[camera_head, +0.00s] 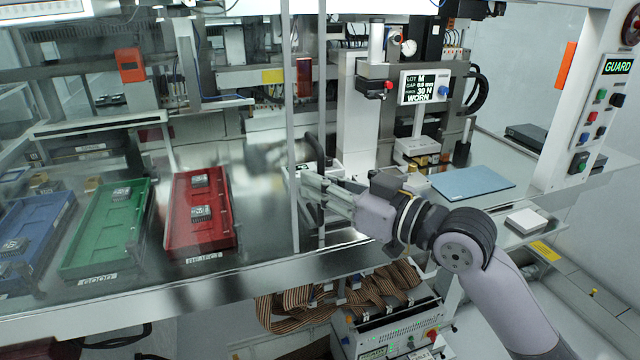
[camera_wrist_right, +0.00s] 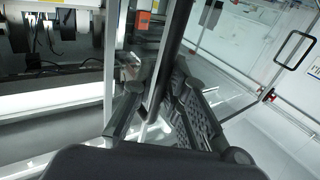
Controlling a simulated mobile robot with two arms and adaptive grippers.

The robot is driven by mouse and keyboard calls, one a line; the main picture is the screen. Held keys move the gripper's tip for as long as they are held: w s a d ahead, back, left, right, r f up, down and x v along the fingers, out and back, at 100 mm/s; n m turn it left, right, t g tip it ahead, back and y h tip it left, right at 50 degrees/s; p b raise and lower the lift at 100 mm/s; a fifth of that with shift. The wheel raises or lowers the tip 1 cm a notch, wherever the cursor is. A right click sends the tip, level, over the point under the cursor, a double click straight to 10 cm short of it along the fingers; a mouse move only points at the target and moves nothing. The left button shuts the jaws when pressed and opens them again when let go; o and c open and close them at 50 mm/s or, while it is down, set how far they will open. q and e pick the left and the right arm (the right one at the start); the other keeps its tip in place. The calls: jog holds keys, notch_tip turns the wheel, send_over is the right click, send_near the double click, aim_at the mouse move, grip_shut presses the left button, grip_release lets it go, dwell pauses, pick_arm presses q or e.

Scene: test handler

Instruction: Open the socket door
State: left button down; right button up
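A clear door panel with thin pale upright frames (camera_head: 291,120) stands in front of the machine's work area in the head view. I take it for the socket door; it looks mostly shut. My right gripper (camera_head: 318,190) reaches in from the right, with its fingers at the upright edge. In the right wrist view, a dark upright bar (camera_wrist_right: 171,50) runs down between the fingers of the same gripper (camera_wrist_right: 155,108). I cannot tell whether the fingers press on it. The socket itself is not clearly visible behind the gripper. My left gripper is not in view.
Blue (camera_head: 30,245), green (camera_head: 105,235) and red (camera_head: 200,235) trays stand at left. A small screen (camera_head: 418,87) reads WORN. A blue mat (camera_head: 472,182) lies at right, near a guard button panel (camera_head: 600,110). Striped ribbon cables (camera_head: 290,305) hang below the table edge.

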jog(key=o, duration=0.3)
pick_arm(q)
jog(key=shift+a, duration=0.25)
pick_arm(e)
jog(key=shift+f, duration=0.1)
jog(key=v, duration=1.2)
